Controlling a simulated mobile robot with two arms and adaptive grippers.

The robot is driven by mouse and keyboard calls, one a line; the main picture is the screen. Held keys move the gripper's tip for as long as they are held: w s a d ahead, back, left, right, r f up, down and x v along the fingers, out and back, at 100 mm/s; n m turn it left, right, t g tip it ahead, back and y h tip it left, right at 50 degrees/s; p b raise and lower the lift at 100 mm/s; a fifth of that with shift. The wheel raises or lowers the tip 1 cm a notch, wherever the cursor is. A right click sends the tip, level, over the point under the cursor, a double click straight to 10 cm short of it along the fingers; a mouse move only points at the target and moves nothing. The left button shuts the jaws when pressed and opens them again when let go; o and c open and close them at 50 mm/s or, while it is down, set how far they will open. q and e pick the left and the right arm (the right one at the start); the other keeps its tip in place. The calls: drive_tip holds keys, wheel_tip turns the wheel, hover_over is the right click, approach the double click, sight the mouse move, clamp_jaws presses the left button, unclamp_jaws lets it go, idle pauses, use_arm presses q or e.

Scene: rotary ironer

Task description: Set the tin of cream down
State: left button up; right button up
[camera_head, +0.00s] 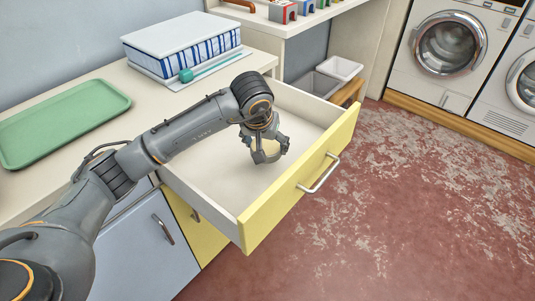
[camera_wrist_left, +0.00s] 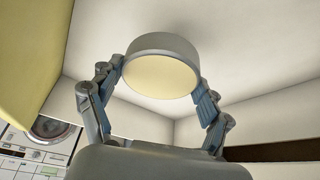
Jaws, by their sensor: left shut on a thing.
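My left gripper (camera_head: 267,158) reaches into the open yellow-fronted drawer (camera_head: 292,187). It points down over the drawer's pale floor. In the left wrist view, the gripper (camera_wrist_left: 160,98) has a finger on each side of the tin of cream (camera_wrist_left: 161,76), a short round tin with a grey side and a pale cream face. The tin is largely hidden by the gripper in the head view. I cannot tell whether it touches the drawer floor. The rest of the drawer looks empty. My right gripper is not in view.
A green tray (camera_head: 62,122) lies on the counter at the left. Grey and white bins (camera_head: 318,84) stand beyond the drawer. Washing machines (camera_head: 447,48) are at the back right.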

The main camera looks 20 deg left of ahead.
sight(268, 152)
use_arm(q)
drive_tip(key=shift+w+d+f, duration=0.1)
drive_tip(key=shift+w+f, duration=0.55)
drive_tip(key=shift+f, duration=0.15)
wheel_tip(268, 152, down, 2)
drive_tip(key=shift+f, duration=0.45)
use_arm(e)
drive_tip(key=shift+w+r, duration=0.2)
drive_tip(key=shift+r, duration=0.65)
use_arm(q)
drive_tip(key=shift+f+b, duration=0.1)
drive_tip(key=shift+b, duration=0.2)
drive_tip(key=o, duration=1.3)
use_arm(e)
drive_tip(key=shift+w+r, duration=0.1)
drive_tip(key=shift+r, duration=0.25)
use_arm(q)
drive_tip(key=shift+s+r, duration=0.1)
drive_tip(key=shift+r, duration=0.3)
drive_tip(key=p+v, duration=0.1)
drive_tip(key=v, duration=1)
drive_tip(key=shift+s+r, duration=0.2)
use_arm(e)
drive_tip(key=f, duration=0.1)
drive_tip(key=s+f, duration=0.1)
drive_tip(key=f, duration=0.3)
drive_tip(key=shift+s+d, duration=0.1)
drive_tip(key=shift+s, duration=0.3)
